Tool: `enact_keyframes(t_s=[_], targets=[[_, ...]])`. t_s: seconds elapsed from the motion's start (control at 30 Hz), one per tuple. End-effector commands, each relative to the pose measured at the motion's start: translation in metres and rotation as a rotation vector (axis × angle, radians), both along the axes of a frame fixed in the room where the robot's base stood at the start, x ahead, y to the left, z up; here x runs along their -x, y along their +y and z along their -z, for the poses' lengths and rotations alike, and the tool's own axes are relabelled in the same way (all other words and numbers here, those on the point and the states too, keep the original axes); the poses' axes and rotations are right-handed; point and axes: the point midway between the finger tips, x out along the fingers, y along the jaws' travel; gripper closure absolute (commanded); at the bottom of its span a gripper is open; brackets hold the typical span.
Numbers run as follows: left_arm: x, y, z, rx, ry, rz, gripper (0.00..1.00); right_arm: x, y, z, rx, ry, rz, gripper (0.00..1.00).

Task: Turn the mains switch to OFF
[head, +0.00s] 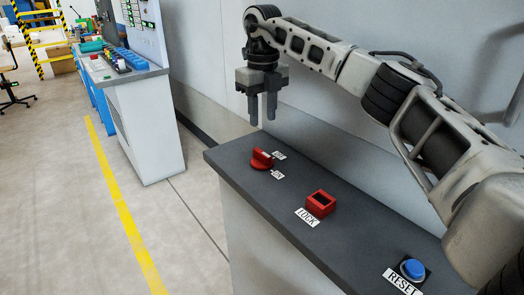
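The mains switch is a red rotary knob (262,159) at the far left end of the dark grey console top (240,172). Two small white labels stand to its right, one behind the other; their lettering is too small to read surely. I cannot tell which label the knob points to. My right gripper (262,112) hangs above and behind the knob, fingers pointing down. Its two fingers are apart with a narrow gap, empty, and not touching the knob. My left gripper is not in view.
A red square-topped LOCK socket (320,203) and a blue RESET button (412,268) sit along the console to the right. A grey wall stands behind. A second bench (138,75) with blue bins stands at the left, beyond open floor with a yellow line.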

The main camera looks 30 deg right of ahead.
Motion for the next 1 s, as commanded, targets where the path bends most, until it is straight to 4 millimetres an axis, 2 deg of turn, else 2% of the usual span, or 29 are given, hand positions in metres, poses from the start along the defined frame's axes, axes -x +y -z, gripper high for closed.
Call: enact_keyframes(t_s=[0.1, 0.3, 0.5, 0.67, 0.93, 1.0], targets=[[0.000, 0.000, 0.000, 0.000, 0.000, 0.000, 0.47, 0.001, 0.000, 0.028, -0.001, 0.005, -0.002, 0.65], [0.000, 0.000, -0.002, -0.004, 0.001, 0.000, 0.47, 0.001, 0.001, 0.068, -0.002, 0.003, -0.002, 0.65], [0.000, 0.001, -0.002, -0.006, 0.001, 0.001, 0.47, 0.000, 0.001, 0.095, -0.002, 0.001, -0.002, 0.65], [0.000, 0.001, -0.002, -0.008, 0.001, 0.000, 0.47, 0.000, 0.001, 0.104, -0.002, -0.001, -0.003, 0.65], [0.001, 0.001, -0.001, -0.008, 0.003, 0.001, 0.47, 0.000, 0.001, 0.104, -0.002, -0.002, -0.003, 0.65], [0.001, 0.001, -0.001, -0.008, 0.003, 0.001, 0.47, 0.000, 0.001, 0.104, -0.002, -0.002, -0.003, 0.84]])
